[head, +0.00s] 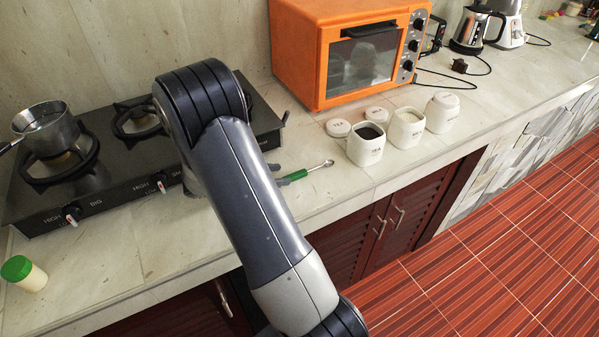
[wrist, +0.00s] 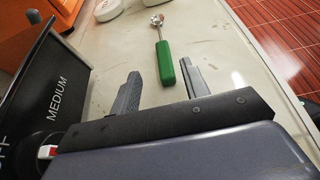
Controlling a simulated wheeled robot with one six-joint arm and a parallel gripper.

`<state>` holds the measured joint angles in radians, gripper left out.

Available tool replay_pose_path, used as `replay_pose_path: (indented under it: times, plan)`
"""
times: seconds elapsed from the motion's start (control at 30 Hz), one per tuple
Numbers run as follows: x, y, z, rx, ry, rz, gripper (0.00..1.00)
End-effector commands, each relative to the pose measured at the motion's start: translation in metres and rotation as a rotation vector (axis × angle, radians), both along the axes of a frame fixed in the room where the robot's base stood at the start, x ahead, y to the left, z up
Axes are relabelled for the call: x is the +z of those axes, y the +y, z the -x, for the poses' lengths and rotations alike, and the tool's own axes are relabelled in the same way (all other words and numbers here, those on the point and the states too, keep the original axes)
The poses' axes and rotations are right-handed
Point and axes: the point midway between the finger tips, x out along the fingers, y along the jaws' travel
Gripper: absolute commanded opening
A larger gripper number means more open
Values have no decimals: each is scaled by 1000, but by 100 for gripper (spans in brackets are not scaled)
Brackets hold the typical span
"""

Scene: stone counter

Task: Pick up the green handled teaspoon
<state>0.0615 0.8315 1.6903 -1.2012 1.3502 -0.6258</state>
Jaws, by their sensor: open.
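The green handled teaspoon (head: 305,173) lies on the counter just right of the gas stove in the head view. In the wrist view the teaspoon (wrist: 165,62) has its green handle toward me and its metal bowl pointing away. My gripper (wrist: 158,82) is open in the wrist view, with one finger on each side of the handle's near end. The handle is nearer the right finger, and nothing is held. Whether the fingers are at the handle's height I cannot tell.
The black gas stove (head: 119,190) stands close on the left, and its side (wrist: 52,85) is near the left finger. White canisters (head: 366,146) and an orange oven (head: 345,50) stand beyond the spoon. The counter's front edge is to the right; bare counter surrounds the spoon.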

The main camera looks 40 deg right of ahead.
Motion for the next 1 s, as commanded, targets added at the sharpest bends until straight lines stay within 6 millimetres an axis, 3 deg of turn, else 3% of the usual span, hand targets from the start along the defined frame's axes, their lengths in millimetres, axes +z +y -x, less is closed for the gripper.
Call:
replay_pose_path:
  times: [0.33,0.67,1.0]
  plan:
    - [-13,-41,16,-3,3,-1,44]
    - [-16,-47,16,0,0,0,43]
    - [-16,-46,16,-1,0,0,15]
